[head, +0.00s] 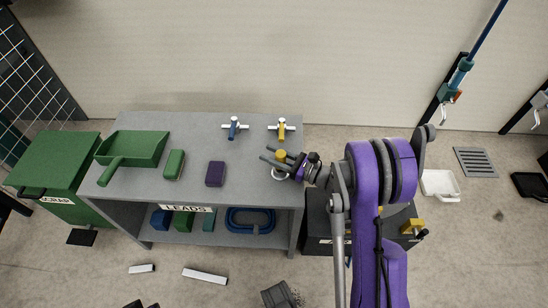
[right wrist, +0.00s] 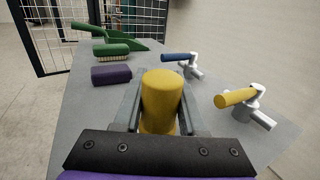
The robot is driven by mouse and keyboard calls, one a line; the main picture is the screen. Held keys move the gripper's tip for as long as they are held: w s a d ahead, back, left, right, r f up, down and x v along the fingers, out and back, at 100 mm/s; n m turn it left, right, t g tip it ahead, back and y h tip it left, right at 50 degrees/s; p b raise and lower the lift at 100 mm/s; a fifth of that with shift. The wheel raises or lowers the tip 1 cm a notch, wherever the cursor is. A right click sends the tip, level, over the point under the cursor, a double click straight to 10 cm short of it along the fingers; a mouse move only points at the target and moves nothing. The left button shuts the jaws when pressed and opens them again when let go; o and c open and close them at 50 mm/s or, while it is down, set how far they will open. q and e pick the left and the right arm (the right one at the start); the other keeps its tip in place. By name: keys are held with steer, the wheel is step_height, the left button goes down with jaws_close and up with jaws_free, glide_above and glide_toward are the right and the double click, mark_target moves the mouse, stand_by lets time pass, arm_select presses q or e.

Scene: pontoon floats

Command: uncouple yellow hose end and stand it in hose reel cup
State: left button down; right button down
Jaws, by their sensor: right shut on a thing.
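My right gripper (head: 276,157) is above the right end of the grey bench and shut on a yellow cylinder, the yellow hose end (head: 281,155). In the right wrist view the yellow hose end (right wrist: 161,100) stands between the two fingers. Its lower end is hidden by the gripper. The yellow-handled valve (head: 281,128) is behind it on the bench, apart from the held piece; it also shows in the right wrist view (right wrist: 243,102). I cannot make out the hose reel cup.
The grey bench (head: 190,212) also holds a blue-handled valve (head: 234,127), a green dustpan (head: 132,150), a green brush (head: 174,164) and a purple block (head: 215,174). A dark box (head: 318,232) stands right of the bench. A white tray (head: 440,186) lies on the floor.

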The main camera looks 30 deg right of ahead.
step_height(320, 180, up, 14)
steer(key=p, duration=0.6)
steer(key=shift+r, duration=0.2)
stand_by(0.6)
steer(key=shift+a, duration=0.1)
